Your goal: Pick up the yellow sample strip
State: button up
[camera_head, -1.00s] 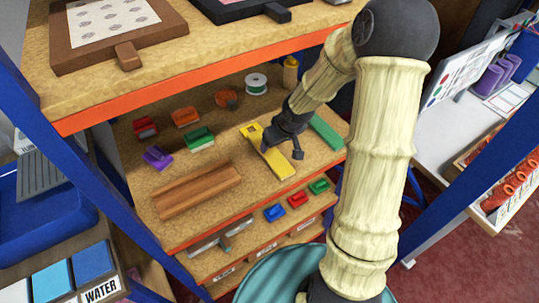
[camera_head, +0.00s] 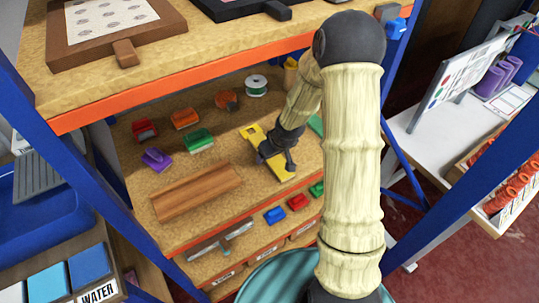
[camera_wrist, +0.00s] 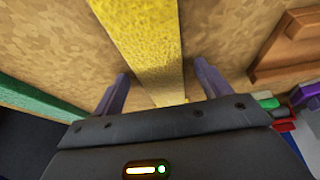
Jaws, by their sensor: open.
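The yellow sample strip (camera_head: 284,166) lies flat on the cork-coloured middle shelf (camera_head: 225,180) of the rack. My gripper (camera_head: 274,157) is at the strip, and my wrist hides part of its middle. In the wrist view the strip (camera_wrist: 150,45) runs between the two purple fingers of my gripper (camera_wrist: 160,88). The fingers are open, one on each side of the strip, with a gap to it on both sides. I cannot tell how high the fingertips are above the shelf.
A green strip (camera_wrist: 35,98) lies beside the yellow one. The upper shelf's orange edge (camera_head: 190,88) overhangs. A blue post (camera_head: 100,165) stands at the left.

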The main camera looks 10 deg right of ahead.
dwell(0.5)
jog(key=c, duration=1.1)
notch_tip(320, 180, up, 10)
jog(key=shift+p, duration=1.05)
